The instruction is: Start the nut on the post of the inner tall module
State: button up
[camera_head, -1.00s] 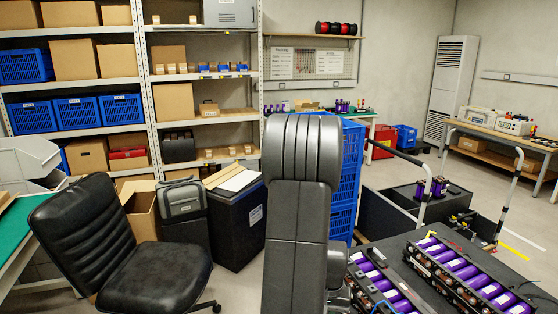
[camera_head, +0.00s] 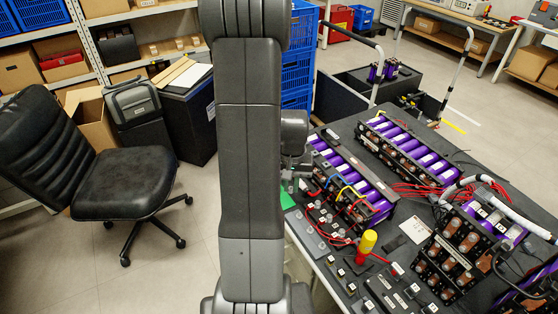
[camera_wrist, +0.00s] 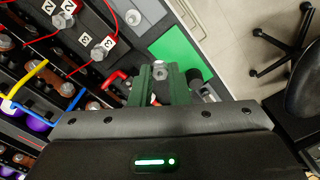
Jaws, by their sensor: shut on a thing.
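My gripper (camera_wrist: 160,85) is shut on a small silvery hex nut (camera_wrist: 159,70), held between its green fingertips in the wrist view. In the head view my gripper (camera_head: 291,182) is small and partly behind my arm, at the bench's left edge beside a low purple-cell module (camera_head: 350,172); the nut cannot be made out there. A tall module (camera_head: 465,240) with purple cells and copper busbars stands at the right of the bench, well away from my gripper. Part of another tall module (camera_head: 535,285) shows at the lower right edge. Their posts are too small to tell apart.
A green patch (camera_wrist: 180,48) lies below the fingers. Numbered terminals with bolts (camera_wrist: 102,48) and red, blue and yellow wires lie close at left. A black chair (camera_head: 120,165) stands on the floor at left.

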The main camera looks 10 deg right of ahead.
jog(key=s+d+r+m+p, duration=0.1)
jog(key=s+d+r+p, duration=0.1)
jog(key=s+d+r, duration=0.35)
jog(key=s+d+r+m+p, duration=0.1)
jog(key=s+d+r+p, duration=0.15)
jog(key=d, duration=0.65)
jog(key=s+d+r+m+p, duration=0.1)
jog(key=s+d+r+p, duration=0.1)
jog(key=s+d+r, duration=0.4)
jog(key=s+d+r+m+p, duration=0.1)
jog(key=s+d+r+p, duration=0.1)
jog(key=s+d+r, duration=0.2)
jog(key=s+d+r+m+p, duration=0.1)
jog(key=s+d+r, duration=0.3)
jog(key=s, duration=0.6)
jog(key=s+d+r+p, duration=0.3)
jog(key=s+d+r, duration=0.1)
jog(key=s, duration=0.4)
jog(key=shift+r+m+p, duration=0.2)
jog(key=shift+m+p, duration=0.1)
jog(key=shift+m, duration=0.1)
jog(key=shift+s, duration=0.2)
jog(key=shift+s+f+b, duration=0.1)
jog(key=shift+f+b, duration=0.15)
jog(key=shift+b, duration=0.05)
jog(key=shift+f+b, duration=1.15)
jog(key=shift+f, duration=0.35)
jog(key=shift+f, duration=0.1)
jog(key=shift+f, duration=0.3)
